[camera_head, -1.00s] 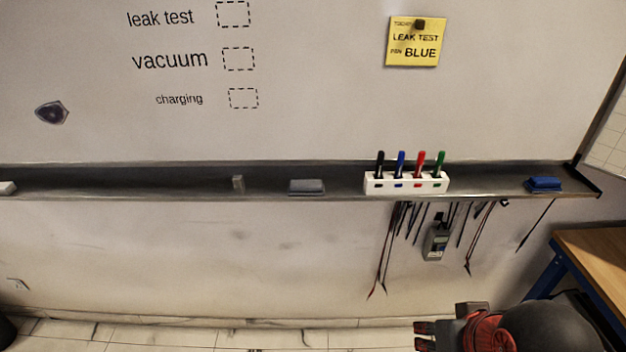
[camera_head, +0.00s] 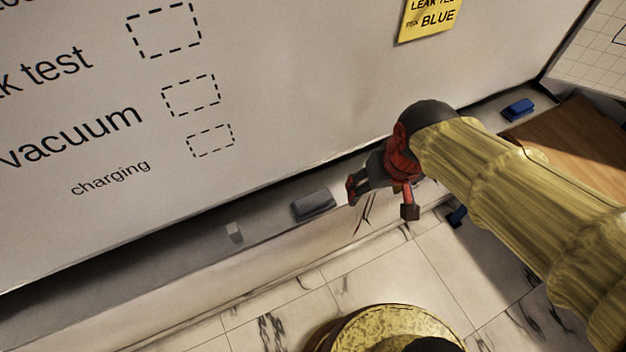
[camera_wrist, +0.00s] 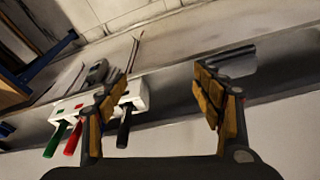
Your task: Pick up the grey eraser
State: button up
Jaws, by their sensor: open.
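The grey eraser (camera_head: 314,205) lies on the tray under the whiteboard, left of my gripper in the head view. My gripper (camera_head: 381,200) is open with nothing between its fingers, and its near fingertip is close to the eraser's right end. In the wrist view, the eraser (camera_wrist: 238,62) shows beyond the right finger of my gripper (camera_wrist: 160,90), which covers part of it. I cannot tell how far above the tray the fingers are.
A white pen holder (camera_wrist: 137,92) with green, red and black pens shows in the wrist view; my arm hides it in the head view. A wooden table (camera_head: 570,135) stands at right.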

aim_at(313, 199)
jog(key=o, duration=0.4)
jog(key=shift+n+g, duration=0.8)
jog(key=a+p, duration=0.2)
jog(key=w+a+r+p, duration=0.1)
jog(key=a+p, duration=0.1)
jog(key=a+r+p, duration=0.1)
jog(key=a+p, duration=0.2)
jog(key=shift+w, duration=0.15)
jog(key=o, duration=0.4)
jog(key=shift+n+g+h, duration=0.3)
jog(key=shift+n+g, duration=0.2)
jog(key=shift+n, duration=0.3)
jog(key=a+p, duration=0.1)
jog(key=p, duration=0.1)
jog(key=a+p, duration=0.2)
jog(key=s+a+f+p, duration=0.1)
jog(key=a+p, duration=0.1)
jog(key=shift+a, duration=0.25)
jog(key=shift+a+f+p, duration=0.1)
jog(key=shift+a+p, duration=0.15)
jog(key=shift+p, duration=0.05)
jog(key=shift+s+a+f, duration=0.1)
jog(key=shift+s+f, duration=0.05)
jog(key=shift+f, duration=0.1)
jog(key=shift+w+f+p, duration=0.2)
jog(key=shift+f+p, duration=0.1)
jog(key=shift+f, duration=3.5)
